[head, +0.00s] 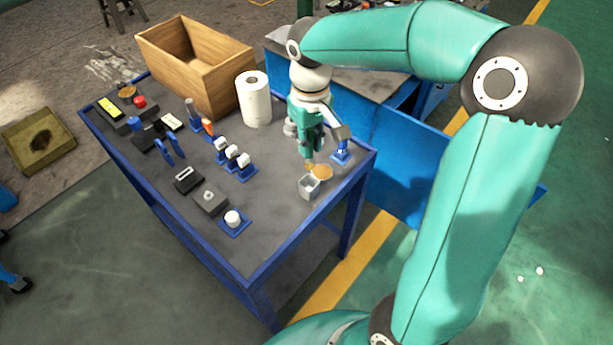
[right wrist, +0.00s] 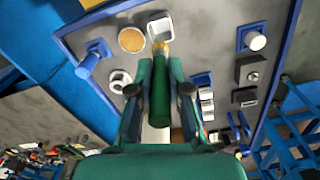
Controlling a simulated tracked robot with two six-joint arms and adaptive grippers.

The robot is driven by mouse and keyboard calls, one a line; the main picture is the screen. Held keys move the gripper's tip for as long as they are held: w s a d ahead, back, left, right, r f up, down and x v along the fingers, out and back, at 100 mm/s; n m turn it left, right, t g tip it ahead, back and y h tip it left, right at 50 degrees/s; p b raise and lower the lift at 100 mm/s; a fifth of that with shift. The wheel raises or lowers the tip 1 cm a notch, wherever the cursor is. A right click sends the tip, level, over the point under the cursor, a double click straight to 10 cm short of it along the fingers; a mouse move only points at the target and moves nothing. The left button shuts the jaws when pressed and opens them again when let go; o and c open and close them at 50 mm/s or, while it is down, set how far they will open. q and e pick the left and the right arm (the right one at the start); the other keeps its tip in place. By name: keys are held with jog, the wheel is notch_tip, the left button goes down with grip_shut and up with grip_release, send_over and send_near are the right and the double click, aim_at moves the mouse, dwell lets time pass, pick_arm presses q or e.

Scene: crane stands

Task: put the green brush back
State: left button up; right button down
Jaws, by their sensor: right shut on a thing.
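My right gripper (head: 309,150) is shut on the green brush (right wrist: 159,88), which hangs tip down between its fingers. The right wrist view shows the gripper (right wrist: 160,80) with one finger on each side of the green handle. The brush's yellowish tip is at the small square grey cup (head: 309,187), close to its rim; I cannot tell whether it is inside. The cup (right wrist: 160,28) also shows just beyond the tip in the right wrist view. In the head view the gripper hides most of the brush. My left gripper is not in view.
A tan disc (head: 323,172) lies right beside the cup. A blue post holder (head: 341,151) stands near the table's right edge. A paper roll (head: 254,100) and wooden box (head: 195,65) stand behind. White-topped blue holders (head: 233,157) are to the left.

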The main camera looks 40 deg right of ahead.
aim_at(309, 168)
notch_tip(309, 168, down, 10)
dwell(0.5)
jog(key=shift+f+b, duration=0.15)
jog(key=shift+b, duration=0.25)
jog(key=c, duration=1.1)
grip_release()
jog(key=shift+r, duration=0.3)
notch_tip(309, 168, up, 12)
jog(key=shift+f+p, duration=0.1)
jog(key=shift+p, duration=0.5)
